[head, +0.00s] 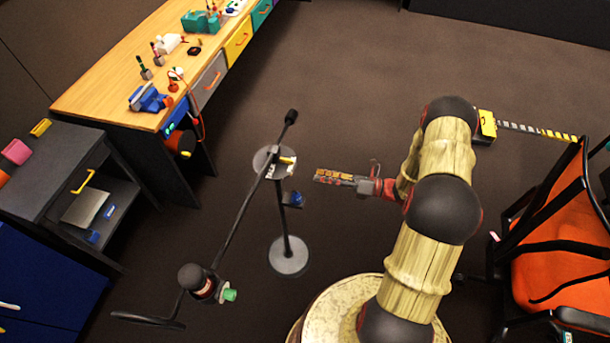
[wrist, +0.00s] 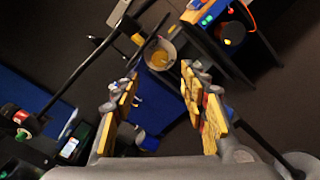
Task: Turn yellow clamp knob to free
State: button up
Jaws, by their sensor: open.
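The yellow clamp knob (head: 287,160) is a short yellow piece on the right side of the round grey head of a stand (head: 262,162), beside a long black boom (head: 236,220). My gripper (head: 318,175) is a little to the right of the knob, apart from it. Its fingers point left, towards the stand. In the wrist view my gripper (wrist: 157,88) is open and empty, with its two yellow-padded fingers wide apart. A yellow patch that looks like the knob (wrist: 158,61) shows beyond the fingertips, between them. I cannot read the knob's setting.
The stand's round base (head: 289,256) is on the floor. The boom's lower end carries a dark cylinder with a green knob (head: 229,295). A workbench (head: 110,85) and dark cabinet (head: 45,160) stand left. An orange chair (head: 555,240) is at right. Floor beyond the stand is clear.

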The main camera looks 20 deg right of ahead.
jog(key=w+a+n+b, duration=0.1)
jog(key=w+a+n, duration=0.5)
jog(key=a+n, duration=0.2)
jog(key=shift+a+n, duration=0.35)
jog(key=shift+n, duration=0.45)
jog(key=shift+c, duration=0.6)
grip_shut()
